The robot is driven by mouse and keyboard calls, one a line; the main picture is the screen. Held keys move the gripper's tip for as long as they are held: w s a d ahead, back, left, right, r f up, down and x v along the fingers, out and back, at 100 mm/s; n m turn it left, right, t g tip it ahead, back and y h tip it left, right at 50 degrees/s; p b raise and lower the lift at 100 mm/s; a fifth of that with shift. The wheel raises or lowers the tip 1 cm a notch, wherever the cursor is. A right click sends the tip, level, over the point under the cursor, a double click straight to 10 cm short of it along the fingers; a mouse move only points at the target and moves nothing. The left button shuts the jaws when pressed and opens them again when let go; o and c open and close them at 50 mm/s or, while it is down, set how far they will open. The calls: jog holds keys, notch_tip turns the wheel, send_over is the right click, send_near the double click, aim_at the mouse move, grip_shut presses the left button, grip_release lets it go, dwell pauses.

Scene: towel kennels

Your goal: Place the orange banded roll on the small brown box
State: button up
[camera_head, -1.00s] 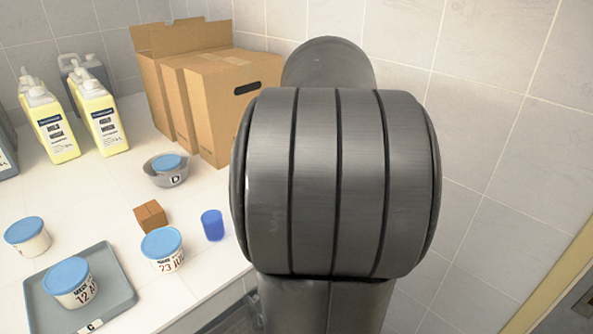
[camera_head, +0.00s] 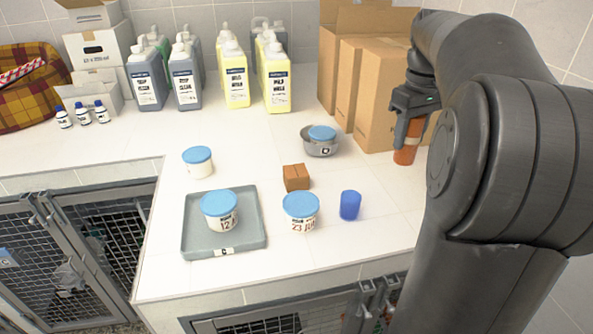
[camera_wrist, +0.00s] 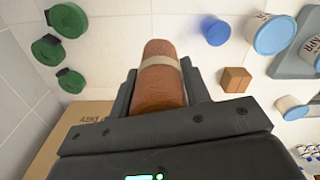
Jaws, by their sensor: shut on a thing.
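The orange banded roll (camera_head: 404,155) is upright at the right of the head view, in front of the cardboard boxes. In the wrist view the roll (camera_wrist: 162,88) shows a pale band and lies between the fingers. My gripper (camera_head: 410,118) is shut on it; the fingers also show in the wrist view (camera_wrist: 160,95). I cannot tell whether the roll's lower end touches the counter. The small brown box (camera_head: 296,177) stands on the white counter, left of the roll and apart from it. It also shows in the wrist view (camera_wrist: 236,80).
A blue cup (camera_head: 350,205) and a blue-lidded tub (camera_head: 301,213) stand near the small box. A grey bowl (camera_head: 320,147) is behind it. A grey tray (camera_head: 192,240) with another tub is left. Tall cardboard boxes (camera_head: 380,95) stand behind the roll. Several green items (camera_wrist: 70,20) show in the wrist view.

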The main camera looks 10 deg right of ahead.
jog(key=w+a+r+n, duration=0.2)
jog(key=w+a+n, duration=0.2)
jog(key=w+a, duration=0.6)
send_over(296, 170)
jog(key=shift+f, duration=5.5)
jog(key=shift+f, duration=0.15)
jog(key=o, duration=1.2)
